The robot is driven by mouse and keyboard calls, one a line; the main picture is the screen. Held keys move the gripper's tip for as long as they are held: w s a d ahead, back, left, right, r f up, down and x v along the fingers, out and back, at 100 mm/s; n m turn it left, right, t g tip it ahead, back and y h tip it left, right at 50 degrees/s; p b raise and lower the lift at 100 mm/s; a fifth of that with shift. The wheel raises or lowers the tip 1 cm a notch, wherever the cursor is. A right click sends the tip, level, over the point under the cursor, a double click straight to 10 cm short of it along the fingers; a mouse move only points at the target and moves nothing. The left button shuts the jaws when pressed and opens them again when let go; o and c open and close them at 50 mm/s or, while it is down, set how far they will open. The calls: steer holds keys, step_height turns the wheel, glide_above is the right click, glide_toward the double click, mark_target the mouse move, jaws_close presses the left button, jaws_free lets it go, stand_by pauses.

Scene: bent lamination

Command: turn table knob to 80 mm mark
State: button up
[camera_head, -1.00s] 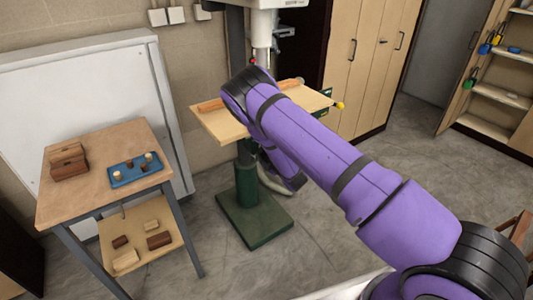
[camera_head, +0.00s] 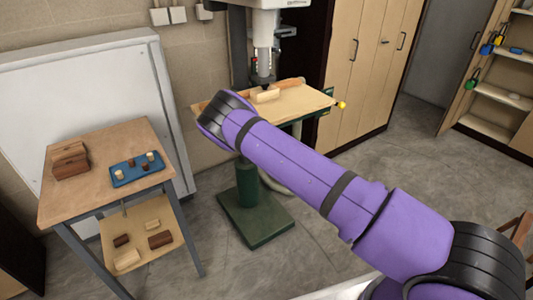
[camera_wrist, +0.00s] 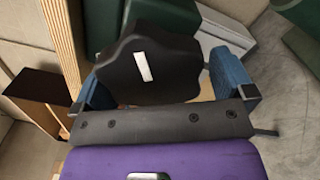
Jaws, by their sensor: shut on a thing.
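A black lobed knob (camera_wrist: 178,70) with a white mark fills the middle of the wrist view. My gripper (camera_wrist: 162,78) has its blue fingers on either side of the knob and is shut on it. The white mark points roughly up and slightly left in that view. The drill press table (camera_head: 305,106) is a light wooden board, and its layered edge (camera_wrist: 66,45) shows in the wrist view. In the head view, my arm hides the knob and my gripper. I cannot see an 80 mm mark or a scale.
A wooden block (camera_head: 265,96) lies on the drill press table below the drill chuck (camera_head: 263,62). The green base (camera_head: 254,218) stands on the floor. A small workbench (camera_head: 92,192) at left carries a blue tray (camera_head: 124,180). Cabinets (camera_head: 362,65) stand behind.

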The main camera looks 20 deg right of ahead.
steer(key=shift+s+d+f, duration=0.25)
steer(key=shift+d+f, duration=0.1)
steer(key=shift+f, duration=0.15)
steer(key=o, duration=0.5)
steer(key=shift+c, duration=0.2)
steer(key=v, duration=1)
steer(key=shift+a+r, duration=0.2)
steer(key=shift+r, duration=0.3)
steer(key=shift+s, duration=0.15)
